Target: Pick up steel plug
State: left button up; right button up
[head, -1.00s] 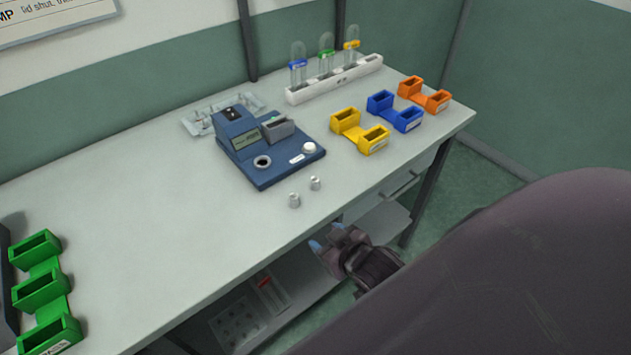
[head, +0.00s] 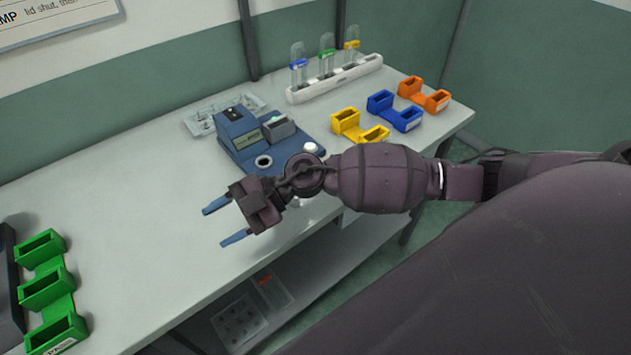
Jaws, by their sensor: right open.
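My right gripper (head: 224,223) is open and empty over the front part of the table (head: 140,215), its two blue-tipped fingers pointing left. My right arm comes in from the right and crosses over the front of the blue device (head: 240,140). The small steel plugs are not visible now. The earlier view had two of them standing in front of the device, where my right wrist and forearm now block the view. My left gripper is not in view.
A white rack (head: 340,80) with capped tubes stands at the back. Yellow (head: 347,122), blue (head: 381,101) and orange (head: 411,86) holders stand at the right, a green holder (head: 46,285) at the left. The table's left middle is clear. A lower shelf holds a tray (head: 240,322).

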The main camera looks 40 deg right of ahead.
jog(key=w+d+h, duration=0.2)
jog(key=d+h, duration=0.3)
jog(key=d, duration=0.3)
jog(key=w+d+m+g+h, duration=0.1)
jog(key=w+d+h, duration=0.2)
jog(key=d+h, duration=0.2)
jog(key=w+d+f+h, duration=0.1)
jog(key=d+h, duration=0.4)
jog(key=d, duration=0.6)
jog(key=shift+w+d+f+m+g+p, duration=0.15)
jog(key=shift+w+m+g+p, duration=0.2)
jog(key=shift+w, duration=0.4)
notch_tip(320, 180, down, 10)
grip_shut()
